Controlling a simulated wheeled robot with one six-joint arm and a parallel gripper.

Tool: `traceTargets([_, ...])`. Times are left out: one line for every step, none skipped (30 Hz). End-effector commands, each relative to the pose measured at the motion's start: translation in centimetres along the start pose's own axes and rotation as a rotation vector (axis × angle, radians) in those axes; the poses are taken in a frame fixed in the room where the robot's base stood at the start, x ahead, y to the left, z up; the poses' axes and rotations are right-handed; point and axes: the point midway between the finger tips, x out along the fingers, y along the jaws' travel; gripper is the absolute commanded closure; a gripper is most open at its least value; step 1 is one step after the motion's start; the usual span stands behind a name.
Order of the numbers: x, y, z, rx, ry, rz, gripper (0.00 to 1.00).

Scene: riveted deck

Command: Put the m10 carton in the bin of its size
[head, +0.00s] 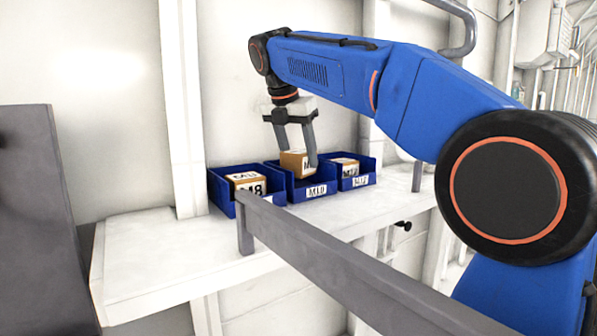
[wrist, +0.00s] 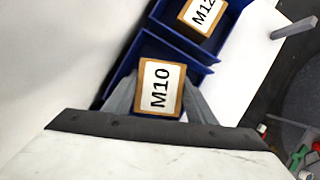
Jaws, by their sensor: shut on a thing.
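The M10 carton (head: 294,163) is a small brown box with a white label. My gripper (head: 298,150) is shut on it and holds it over the middle blue bin, labelled M10 (head: 317,191). In the wrist view the carton (wrist: 158,88), label up, sits between the fingers (wrist: 158,100), with the blue bin (wrist: 150,44) around and beneath it. In the head view the carton's lower part is close to the bin's opening; I cannot tell whether it touches the bin floor.
The left blue bin (head: 221,194) holds a carton marked M8 (head: 246,181). The right bin (head: 360,182) holds an M12 carton (wrist: 202,14). All stand on a white shelf (head: 165,250). A grey rail (head: 330,262) runs along the front.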

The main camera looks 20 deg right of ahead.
Motion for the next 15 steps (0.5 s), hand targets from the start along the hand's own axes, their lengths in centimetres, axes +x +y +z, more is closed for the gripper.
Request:
traceTargets([0.5,-0.1,-0.2,-0.001,0.001,-0.002,0.80])
traceTargets([0.8,-0.1,-0.3,-0.001,0.001,-0.002,0.80])
traceTargets([1.3,-0.1,-0.6,-0.001,0.001,-0.002,0.80])
traceTargets([1.7,-0.1,-0.8,0.000,0.001,-0.002,0.80])
traceTargets([2.1,-0.1,-0.9,0.000,0.001,-0.002,0.80])
traceTargets([2.6,-0.1,-1.1,0.000,0.000,-0.001,0.80])
traceTargets([2.9,-0.1,-1.2,0.000,0.000,-0.001,0.80])
traceTargets([3.1,-0.1,-1.3,0.000,0.000,-0.001,0.80])
traceTargets([3.4,-0.1,-1.4,0.000,0.000,-0.001,0.80])
traceTargets([3.5,-0.1,-1.5,0.000,0.000,0.000,0.80])
traceTargets([3.6,-0.1,-1.5,0.000,0.000,0.000,0.80])
traceTargets([3.6,0.0,-1.5,0.001,0.000,0.001,0.80])
traceTargets([3.7,0.0,-1.5,0.001,0.000,0.001,0.80])
traceTargets([3.6,0.0,-1.5,0.001,-0.001,0.001,0.80])
traceTargets([3.6,0.0,-1.5,0.001,0.000,0.001,0.80])
